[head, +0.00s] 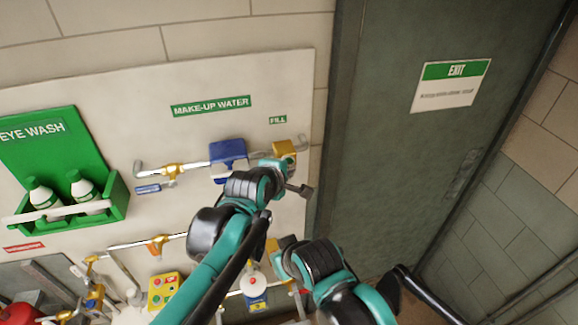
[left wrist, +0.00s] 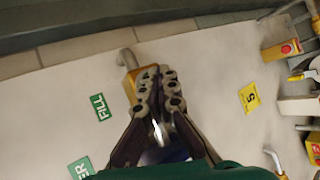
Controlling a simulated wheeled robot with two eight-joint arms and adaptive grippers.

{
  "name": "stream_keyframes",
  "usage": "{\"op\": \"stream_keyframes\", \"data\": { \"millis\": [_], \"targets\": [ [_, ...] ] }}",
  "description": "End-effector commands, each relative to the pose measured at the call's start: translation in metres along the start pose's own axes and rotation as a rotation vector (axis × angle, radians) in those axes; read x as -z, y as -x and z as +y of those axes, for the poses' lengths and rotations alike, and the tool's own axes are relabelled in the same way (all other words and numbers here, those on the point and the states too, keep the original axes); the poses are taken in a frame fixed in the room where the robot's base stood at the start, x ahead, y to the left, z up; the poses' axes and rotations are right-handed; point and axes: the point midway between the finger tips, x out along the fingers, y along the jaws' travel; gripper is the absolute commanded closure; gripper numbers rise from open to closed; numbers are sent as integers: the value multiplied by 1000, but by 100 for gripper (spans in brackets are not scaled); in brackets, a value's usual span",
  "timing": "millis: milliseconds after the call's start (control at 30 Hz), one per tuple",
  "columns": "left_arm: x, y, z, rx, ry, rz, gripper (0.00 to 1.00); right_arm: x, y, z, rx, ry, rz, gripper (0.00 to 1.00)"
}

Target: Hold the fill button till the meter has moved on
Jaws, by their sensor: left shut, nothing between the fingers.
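The green FILL label (head: 278,119) is on the pale panel, right of the MAKE-UP WATER sign. Just below it is a yellow box (head: 285,147) on the pipe; it also shows in the left wrist view (left wrist: 130,83). A blue meter housing (head: 228,150) sits left of it, its dial not readable. My left gripper (left wrist: 167,75) is shut and empty, its fingertips in front of the yellow box's edge. I cannot tell whether they touch. No button face shows; the fingers cover part of the box. My right arm is low in the head view, its fingers not visible.
A green eye wash station (head: 115,195) with bottles is at the left. Lower pipes and a yellow button box (head: 163,291) are below. A grey door with an EXIT sign (head: 450,84) stands at the right. A yellow tag (left wrist: 249,98) is on the panel.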

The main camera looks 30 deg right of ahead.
Motion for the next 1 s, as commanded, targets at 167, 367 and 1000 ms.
{"op": "stream_keyframes", "data": {
  "millis": [167, 367, 1000],
  "targets": [
    [-3, 3, -2, 0, 0, 0, 100, 0, 0, 0, 0, 0, 0, 100],
    [-8, 11, -8, 0, -1, -1, 100, 1, 1, 0, 0, 0, 0, 100],
    [-21, 28, -20, 0, -2, -2, 100, 2, 3, 0, 0, 0, 0, 100]
  ]
}}
